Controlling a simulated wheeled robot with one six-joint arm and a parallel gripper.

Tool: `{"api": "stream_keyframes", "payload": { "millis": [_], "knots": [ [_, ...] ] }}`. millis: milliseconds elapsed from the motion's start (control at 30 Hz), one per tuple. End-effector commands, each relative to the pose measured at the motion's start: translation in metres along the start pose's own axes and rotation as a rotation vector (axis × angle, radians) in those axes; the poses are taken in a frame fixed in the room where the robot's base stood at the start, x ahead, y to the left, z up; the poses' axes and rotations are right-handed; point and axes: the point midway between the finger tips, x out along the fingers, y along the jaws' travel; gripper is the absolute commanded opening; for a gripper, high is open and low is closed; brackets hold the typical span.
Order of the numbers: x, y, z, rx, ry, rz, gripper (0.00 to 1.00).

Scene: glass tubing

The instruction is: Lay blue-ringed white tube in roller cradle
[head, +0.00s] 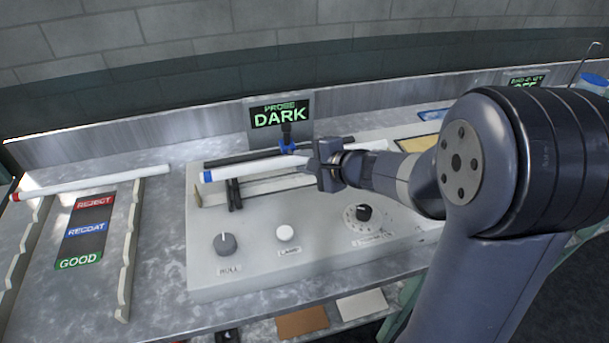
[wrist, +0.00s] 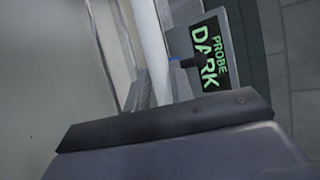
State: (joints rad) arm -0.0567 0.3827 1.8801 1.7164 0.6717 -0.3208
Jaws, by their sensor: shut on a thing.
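The blue-ringed white tube (head: 245,170) lies level across the grey test unit, its blue-ringed end at the left. My gripper (head: 323,166) is shut on it near its middle. The roller cradle (head: 235,193), a dark-railed frame with a dark stand, is under and just behind the tube. I cannot tell whether the tube touches the rollers. In the wrist view the white tube (wrist: 154,50) runs up from behind my gripper (wrist: 165,120), which hides its lower part.
A PROBE display reading DARK (head: 280,115) stands behind the cradle with a blue-tipped probe (head: 287,146). The unit's panel has knobs (head: 225,243) in front. At left, a red-ended white tube (head: 95,181) lies on a rack beside REJECT, RECOAT and GOOD labels (head: 86,229).

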Motion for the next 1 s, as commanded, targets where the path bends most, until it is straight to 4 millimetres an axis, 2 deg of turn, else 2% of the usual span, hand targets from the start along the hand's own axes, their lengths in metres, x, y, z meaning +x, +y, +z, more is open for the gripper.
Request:
{"api": "stream_keyframes", "payload": {
  "millis": [300,733,767,1000],
  "knots": [
    [0.016,0.033,-0.008,0.001,0.000,0.001,0.00],
    [0.018,0.037,-0.009,-0.002,0.001,-0.002,0.00],
    [0.018,0.036,-0.009,-0.002,0.001,-0.001,0.24],
    [0.018,0.036,-0.009,-0.001,0.001,-0.001,0.44]
  ]
}}
